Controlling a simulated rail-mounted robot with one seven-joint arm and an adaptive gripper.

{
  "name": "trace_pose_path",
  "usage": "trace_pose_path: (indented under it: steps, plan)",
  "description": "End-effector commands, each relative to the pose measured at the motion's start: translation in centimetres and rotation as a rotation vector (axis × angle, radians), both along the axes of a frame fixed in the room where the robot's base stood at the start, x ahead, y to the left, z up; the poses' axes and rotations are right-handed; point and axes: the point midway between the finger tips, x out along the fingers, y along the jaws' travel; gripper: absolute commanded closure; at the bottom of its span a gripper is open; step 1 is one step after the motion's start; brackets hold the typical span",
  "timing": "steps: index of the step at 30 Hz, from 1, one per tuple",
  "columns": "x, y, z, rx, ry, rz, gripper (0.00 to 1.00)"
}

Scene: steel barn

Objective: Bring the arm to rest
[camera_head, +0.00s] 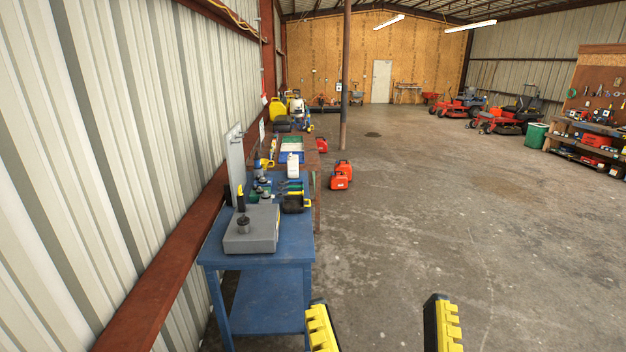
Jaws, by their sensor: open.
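My gripper (382,325) shows at the bottom of the head view, right of the blue workbench. Its two black fingers with yellow ribbed pads are wide apart, with only bare concrete floor seen between them. It is open and empty. The rest of my arm is out of the picture.
A blue workbench (262,292) stands along the corrugated wall at left, bearing a grey block (252,232) and several tools. Red containers (341,176) and a post (346,80) stand beyond. Mowers (508,116) and a shelf (567,150) are far right. The middle floor is clear.

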Motion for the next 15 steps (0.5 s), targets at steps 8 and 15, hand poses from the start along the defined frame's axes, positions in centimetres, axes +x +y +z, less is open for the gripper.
trace_pose_path:
  steps: [8, 15]
  plan:
    - [0.0, 0.0, 8.0, 0.008, 0.0, 0.002, 0.14]
    - [0.0, 0.0, 7.3, 0.008, 0.003, 0.002, 0.14]
